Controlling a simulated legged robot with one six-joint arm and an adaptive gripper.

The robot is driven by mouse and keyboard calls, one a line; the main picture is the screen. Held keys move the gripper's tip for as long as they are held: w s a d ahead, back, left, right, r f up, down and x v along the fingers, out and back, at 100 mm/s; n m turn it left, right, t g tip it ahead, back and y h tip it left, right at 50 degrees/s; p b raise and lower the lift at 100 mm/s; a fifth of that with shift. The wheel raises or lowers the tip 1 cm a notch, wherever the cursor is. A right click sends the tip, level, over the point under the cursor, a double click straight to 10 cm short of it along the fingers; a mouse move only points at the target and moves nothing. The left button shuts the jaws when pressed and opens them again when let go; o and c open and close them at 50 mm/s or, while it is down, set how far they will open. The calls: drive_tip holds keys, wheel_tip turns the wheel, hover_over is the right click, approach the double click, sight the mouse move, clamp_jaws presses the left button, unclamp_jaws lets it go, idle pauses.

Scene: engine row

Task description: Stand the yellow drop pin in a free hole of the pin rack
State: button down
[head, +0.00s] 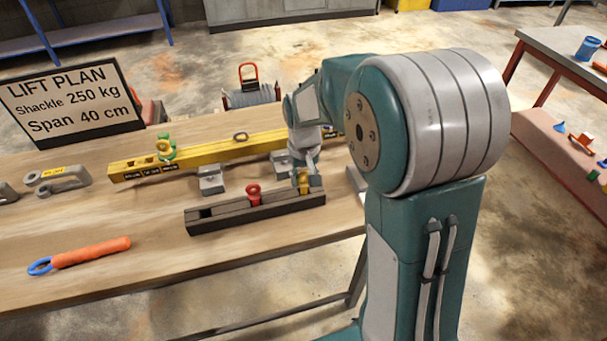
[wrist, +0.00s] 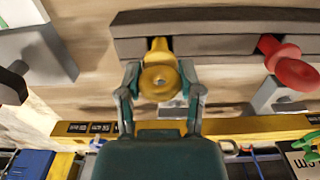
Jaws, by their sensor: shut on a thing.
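The yellow drop pin (head: 304,181) is at the right end of the dark pin rack (head: 228,218). A red pin (head: 253,192) stands in the middle of the rack. A dark opening shows near the rack's left end.
A yellow beam (head: 215,154) lies behind the rack, with grey blocks (head: 210,180) between them. A green shackle (head: 166,148) sits on the beam. An orange-handled tool (head: 90,252) lies at front left. A lift plan sign (head: 75,100) stands at back left. The front table is mostly clear.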

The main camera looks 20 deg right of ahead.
drive_tip(key=shift+f, duration=0.1)
drive_tip(key=shift+c, duration=0.8)
unclamp_jaws()
wheel_tip(320, 180, up, 12)
drive_tip(key=s+r+t, duration=0.3)
drive_tip(key=s+t, duration=0.2)
drive_tip(key=s, duration=1.6)
drive_tip(key=shift+t, duration=0.3)
